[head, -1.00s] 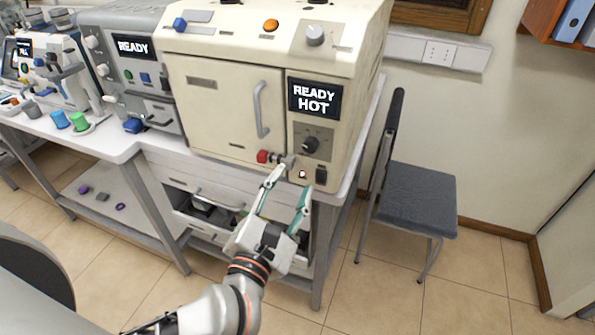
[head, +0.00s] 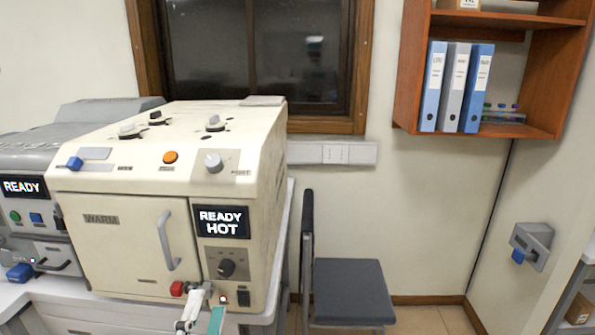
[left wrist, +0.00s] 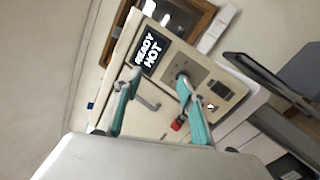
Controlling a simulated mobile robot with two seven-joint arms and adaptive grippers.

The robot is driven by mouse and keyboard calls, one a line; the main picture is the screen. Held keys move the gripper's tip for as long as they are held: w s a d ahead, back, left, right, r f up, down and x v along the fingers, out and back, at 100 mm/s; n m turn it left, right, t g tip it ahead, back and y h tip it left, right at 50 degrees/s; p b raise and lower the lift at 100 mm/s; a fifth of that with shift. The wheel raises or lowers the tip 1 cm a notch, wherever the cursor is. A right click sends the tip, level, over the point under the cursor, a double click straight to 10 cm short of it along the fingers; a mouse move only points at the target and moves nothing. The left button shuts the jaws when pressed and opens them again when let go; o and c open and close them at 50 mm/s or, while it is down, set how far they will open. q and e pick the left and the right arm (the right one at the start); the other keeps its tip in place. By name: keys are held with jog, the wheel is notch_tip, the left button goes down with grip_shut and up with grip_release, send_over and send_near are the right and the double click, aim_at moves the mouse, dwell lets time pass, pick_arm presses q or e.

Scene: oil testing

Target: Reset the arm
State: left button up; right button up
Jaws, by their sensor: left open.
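My left gripper (head: 207,306) shows at the bottom edge of the head view, in front of the cream oven-like machine (head: 127,250). Only the ends of its fingers show there, near the red knob (head: 177,288) at the machine's lower front. In the left wrist view, my left gripper (left wrist: 157,92) has its two teal-padded fingers spread apart with nothing held between them. The machine's front, its READY HOT display (left wrist: 150,52) and the red knob (left wrist: 178,124) lie beyond the fingers. My right gripper is in neither view.
A grey machine (head: 25,160) with a READY display stands on the left. A dark chair (head: 348,278) stands right of the bench. A wooden shelf (head: 412,90) holds binders (head: 455,88). A grey wall fixture with a blue part (head: 533,245) is at right. Open floor shows beyond the chair.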

pick_arm(q)
jog(key=s+d+f+m+g+h, duration=0.1)
jog(key=d+f+m+g+h, duration=0.15)
jog(key=f+m, duration=0.6)
jog(key=s+d+f+m+g+h, duration=0.1)
jog(key=f+m+g+h, duration=0.15)
jog(key=f+m, duration=0.6)
jog(key=s+a+f+m+g+y, duration=0.1)
jog(key=s+a+f+m+g, duration=0.1)
jog(key=f, duration=0.5)
jog(key=s+a+f+m+g+y, duration=0.1)
jog(key=s+a+f+m+g, duration=0.1)
jog(key=f, duration=0.6)
jog(key=s+a+f+m+g+y, duration=0.2)
jog(key=s+a+f+m, duration=0.2)
jog(key=f, duration=0.3)
jog(key=shift+s+a+f+g, duration=0.3)
jog(key=shift+s+a, duration=0.05)
jog(key=shift+a, duration=0.2)
